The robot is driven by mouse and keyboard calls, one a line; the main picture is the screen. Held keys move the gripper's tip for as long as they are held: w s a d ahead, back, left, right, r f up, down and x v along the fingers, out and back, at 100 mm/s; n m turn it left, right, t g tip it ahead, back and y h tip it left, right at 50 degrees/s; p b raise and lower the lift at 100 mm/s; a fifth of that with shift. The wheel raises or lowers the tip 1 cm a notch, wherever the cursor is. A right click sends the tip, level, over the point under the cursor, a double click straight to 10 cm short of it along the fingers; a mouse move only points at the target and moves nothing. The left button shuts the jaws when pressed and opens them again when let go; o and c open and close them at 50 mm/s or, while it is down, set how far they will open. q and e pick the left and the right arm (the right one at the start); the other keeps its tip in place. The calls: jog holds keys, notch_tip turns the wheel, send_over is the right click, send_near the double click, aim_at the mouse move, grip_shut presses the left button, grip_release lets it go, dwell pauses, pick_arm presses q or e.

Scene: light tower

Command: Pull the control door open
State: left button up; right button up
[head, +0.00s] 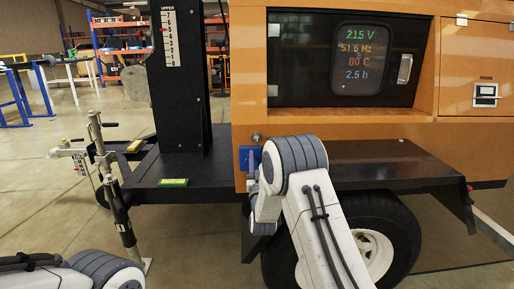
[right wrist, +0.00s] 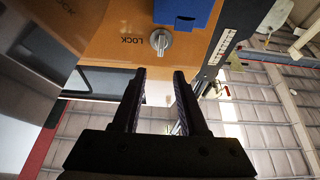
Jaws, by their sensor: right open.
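The control door (head: 306,88) is a dark panel set in the orange cabinet. Its screen shows coloured readings, and it looks shut. A pale handle (head: 405,68) is on its right side. My right gripper (right wrist: 158,75) is open and empty in the right wrist view. Its fingers point at the orange cabinet, just short of a silver knob (right wrist: 160,41) beside a "LOCK" label. My left gripper is out of view; only part of that arm shows at lower left.
A blue part (right wrist: 186,12) is next to the knob. A black mast (head: 180,90) with a number scale stands left of the cabinet. A black trailer deck (head: 385,160) juts out below, above a wheel (head: 375,250). Floor at left is partly clear.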

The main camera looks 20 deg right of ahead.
aim_at(257, 140)
jog(key=x, duration=0.3)
jog(key=f+b+x, duration=0.1)
jog(key=x, duration=0.2)
jog(key=shift+w+d, duration=0.1)
jog(key=shift+w, duration=0.2)
jog(key=shift+b+x, duration=0.35)
jog(key=shift+x, duration=0.45)
grip_shut()
dwell(0.4)
